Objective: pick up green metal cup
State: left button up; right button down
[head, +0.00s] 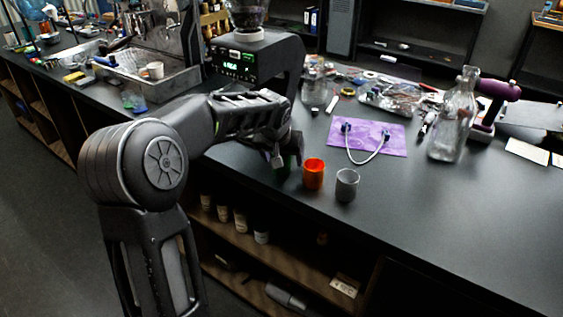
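The green metal cup (283,168) stands near the front edge of the dark counter, left of an orange cup (313,174). It is mostly hidden by my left gripper (285,155), and only a dark green part shows. My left arm comes in from the left and the gripper's fingers reach down at the cup. The frame does not show whether the fingers touch the cup or are closed on it. My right gripper is out of view.
A grey metal cup (347,185) stands right of the orange cup. Behind them lies a purple mat (366,134) with a hose (368,161) on it. Glass bottles (453,125) stand to the right, a grinder (240,62) behind my arm. The counter's right front is clear.

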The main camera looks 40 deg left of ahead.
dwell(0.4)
pick_arm(q)
jog(key=c, duration=1.5)
jog(key=shift+o, duration=0.2)
jog(key=shift+r, duration=0.1)
notch_tip(320, 180, up, 10)
